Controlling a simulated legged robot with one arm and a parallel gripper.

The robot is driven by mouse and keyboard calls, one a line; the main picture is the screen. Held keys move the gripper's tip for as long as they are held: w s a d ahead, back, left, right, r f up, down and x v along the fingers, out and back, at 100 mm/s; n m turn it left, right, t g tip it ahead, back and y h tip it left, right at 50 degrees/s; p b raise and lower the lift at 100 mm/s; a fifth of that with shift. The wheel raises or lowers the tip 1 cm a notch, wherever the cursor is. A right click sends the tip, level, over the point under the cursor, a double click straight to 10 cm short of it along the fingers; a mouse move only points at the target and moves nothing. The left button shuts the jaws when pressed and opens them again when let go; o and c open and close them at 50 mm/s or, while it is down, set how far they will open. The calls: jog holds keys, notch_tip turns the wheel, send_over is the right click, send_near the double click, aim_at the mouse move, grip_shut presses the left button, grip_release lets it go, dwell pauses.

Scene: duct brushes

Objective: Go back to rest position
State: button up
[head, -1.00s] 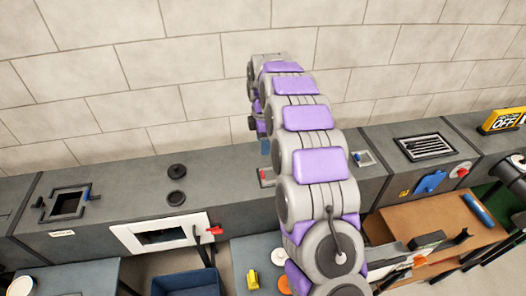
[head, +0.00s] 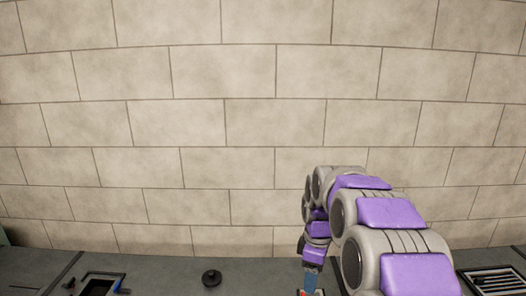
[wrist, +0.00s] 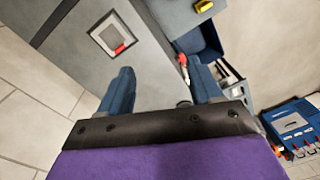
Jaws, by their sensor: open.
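My gripper (head: 311,281) hangs at the end of my purple and grey arm, low in the head view, above the grey duct (head: 150,268). In the wrist view its two blue fingers are spread apart with nothing between them (wrist: 163,88). The duct (wrist: 85,62) lies beyond the fingers there. A pale-framed square opening (wrist: 112,36) with a red part shows on it, apart from the fingers. My arm hides part of the duct in the head view.
A pale block wall (head: 180,120) stands behind the duct. The duct carries a black knob (head: 212,277), an opening with a blue handle (head: 98,286) and a slotted grille (head: 492,281). The wrist view shows a blue bin (wrist: 201,40) and a blue case (wrist: 293,126).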

jog(key=s+f+m+b, duration=0.1)
jog(key=s+m, duration=0.3)
jog(key=s, duration=0.8)
jog(key=s+f+m+b, duration=0.2)
jog(key=s+m, duration=0.3)
jog(key=s, duration=0.7)
jog(key=s+f+m+g+b, duration=0.1)
jog(key=s+m, duration=0.3)
jog(key=s, duration=0.9)
jog(key=shift+d+f, duration=0.45)
jog(key=shift+f, duration=0.15)
